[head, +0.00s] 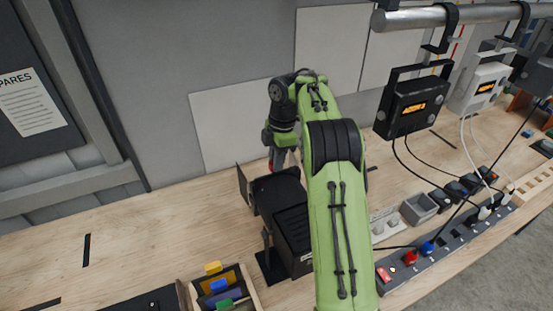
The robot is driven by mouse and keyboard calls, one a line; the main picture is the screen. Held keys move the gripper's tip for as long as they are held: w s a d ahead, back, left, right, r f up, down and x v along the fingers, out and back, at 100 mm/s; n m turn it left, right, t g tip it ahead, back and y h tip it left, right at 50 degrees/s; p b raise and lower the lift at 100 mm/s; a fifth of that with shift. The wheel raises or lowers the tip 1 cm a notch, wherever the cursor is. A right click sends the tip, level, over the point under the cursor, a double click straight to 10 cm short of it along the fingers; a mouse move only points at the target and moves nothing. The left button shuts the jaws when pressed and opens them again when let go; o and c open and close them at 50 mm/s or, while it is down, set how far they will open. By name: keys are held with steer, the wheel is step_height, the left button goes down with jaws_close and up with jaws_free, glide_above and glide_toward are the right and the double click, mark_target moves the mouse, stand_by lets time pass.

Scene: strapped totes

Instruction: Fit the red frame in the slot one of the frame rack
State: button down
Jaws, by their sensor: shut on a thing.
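My gripper (278,157) is at the back of the bench, over the far side of a black open-topped unit. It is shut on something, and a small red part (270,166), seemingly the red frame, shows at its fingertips. Most of the held piece is hidden behind my wrist and the unit. A wooden-sided rack (253,290) at the bottom of the view holds yellow (213,268), blue (219,285) and green (224,304) tabbed pieces. I cannot tell whether this or the black unit (292,232) is the frame rack. Slot one cannot be made out.
My arm crosses the middle and hides part of the bench. A power strip (440,250) with plugs and cables lies at right. A black device (410,105) and a white one (478,87) hang from a rail (430,17). The bench (140,235) at left is mostly clear.

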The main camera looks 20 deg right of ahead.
steer(key=shift+r+p, duration=0.4)
steer(key=shift+r, duration=1.15)
step_height(320, 180, up, 10)
stand_by(0.3)
